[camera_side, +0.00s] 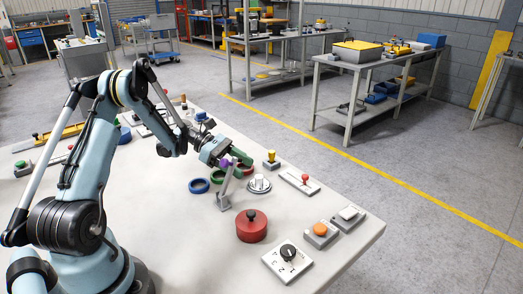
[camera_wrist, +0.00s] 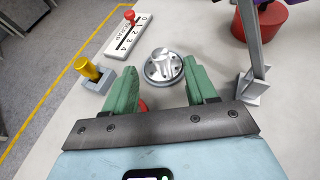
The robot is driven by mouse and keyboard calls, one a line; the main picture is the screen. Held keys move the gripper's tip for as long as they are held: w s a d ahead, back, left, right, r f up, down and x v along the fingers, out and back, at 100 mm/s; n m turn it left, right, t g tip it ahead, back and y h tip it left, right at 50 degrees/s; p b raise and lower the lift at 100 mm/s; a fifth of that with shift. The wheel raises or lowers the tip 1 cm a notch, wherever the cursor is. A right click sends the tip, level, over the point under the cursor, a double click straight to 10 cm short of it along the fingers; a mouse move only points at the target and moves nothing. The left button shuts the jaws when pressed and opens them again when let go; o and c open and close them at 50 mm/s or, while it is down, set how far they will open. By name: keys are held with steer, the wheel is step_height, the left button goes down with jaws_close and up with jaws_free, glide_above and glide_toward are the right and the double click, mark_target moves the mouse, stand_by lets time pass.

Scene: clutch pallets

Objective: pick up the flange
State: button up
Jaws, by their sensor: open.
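The flange (camera_side: 259,185) is a silver metal disc with a raised hub, lying on the pale table. In the wrist view the flange (camera_wrist: 163,67) appears ahead of my gripper (camera_wrist: 162,80), in line with the gap between its green fingers. My gripper (camera_side: 242,159) is open and empty, above the table and apart from the flange in the side view. The whole top of the flange shows in the wrist view.
A grey stand (camera_side: 224,190) with a purple top rises close left of the flange. A red lidded pot (camera_side: 251,227), yellow-knobbed control (camera_side: 271,160) and red-knobbed slider panel (camera_side: 300,180) are nearby. Blue (camera_side: 199,186) and green rings lie left.

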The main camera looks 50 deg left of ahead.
mark_target(256, 176)
steer(key=shift+x, duration=2.7)
steer(key=shift+a+f, duration=0.1)
steer(key=shift+a, duration=0.05)
jaws_close()
